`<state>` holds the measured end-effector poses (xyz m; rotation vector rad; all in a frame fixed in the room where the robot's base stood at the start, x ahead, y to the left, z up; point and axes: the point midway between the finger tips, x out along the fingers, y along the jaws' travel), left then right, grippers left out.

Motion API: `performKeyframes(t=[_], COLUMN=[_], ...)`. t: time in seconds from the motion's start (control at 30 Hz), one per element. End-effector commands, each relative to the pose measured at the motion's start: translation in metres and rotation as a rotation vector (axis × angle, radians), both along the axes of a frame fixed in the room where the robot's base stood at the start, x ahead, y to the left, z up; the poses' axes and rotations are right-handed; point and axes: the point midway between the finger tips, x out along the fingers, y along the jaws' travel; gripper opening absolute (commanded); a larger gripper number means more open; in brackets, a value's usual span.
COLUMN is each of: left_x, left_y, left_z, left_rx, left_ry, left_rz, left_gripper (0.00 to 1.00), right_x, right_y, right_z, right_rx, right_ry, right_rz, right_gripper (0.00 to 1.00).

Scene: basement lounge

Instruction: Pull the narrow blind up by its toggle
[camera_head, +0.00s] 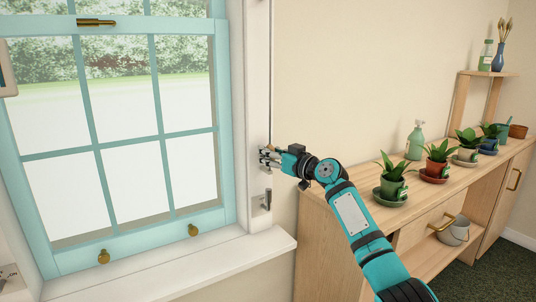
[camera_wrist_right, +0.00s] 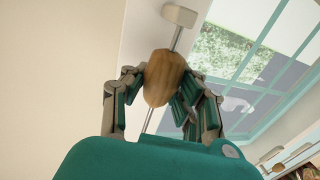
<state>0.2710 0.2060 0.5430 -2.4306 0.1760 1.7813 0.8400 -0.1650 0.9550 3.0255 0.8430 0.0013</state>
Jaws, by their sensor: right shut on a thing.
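My right gripper (camera_head: 268,158) is at the white right-hand window frame, beside the thin cord (camera_head: 270,70) that hangs from above. In the right wrist view its fingers are shut on the wooden toggle (camera_wrist_right: 163,77), an oval brown piece with the cord running through it. In the head view the fingers mostly hide the toggle. A pale block (camera_wrist_right: 180,14) shows beyond the toggle in the wrist view. I cannot make out the narrow blind itself in either view. My left gripper is not in view.
The pale blue window (camera_head: 120,130) fills the left, with a white sill (camera_head: 170,270) below. A metal hook (camera_head: 266,200) sits on the frame below my gripper.

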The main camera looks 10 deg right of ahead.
Motion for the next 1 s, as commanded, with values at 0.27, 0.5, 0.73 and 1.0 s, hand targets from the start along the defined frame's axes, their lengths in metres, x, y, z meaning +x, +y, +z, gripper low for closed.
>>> performKeyframes(t=[0.27, 0.5, 0.73, 1.0], left_x=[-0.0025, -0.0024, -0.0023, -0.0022], left_y=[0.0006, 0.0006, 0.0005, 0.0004], left_z=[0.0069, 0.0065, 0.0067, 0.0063], left_rx=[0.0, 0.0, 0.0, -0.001], left_ry=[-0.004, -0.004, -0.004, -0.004], left_rz=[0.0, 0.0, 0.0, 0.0], left_gripper=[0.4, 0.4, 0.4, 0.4], right_x=[0.0001, 0.0001, 0.0, -0.001], right_y=[-0.0013, -0.001, -0.0002, -0.0007], right_z=[-0.0117, -0.0132, -0.0087, -0.0064], right_rx=[-0.005, -0.007, -0.005, -0.003], right_ry=[0.014, 0.017, 0.01, 0.005], right_rz=[0.001, 0.001, 0.001, 0.001], right_gripper=[0.0, 0.29, 0.55, 0.55])
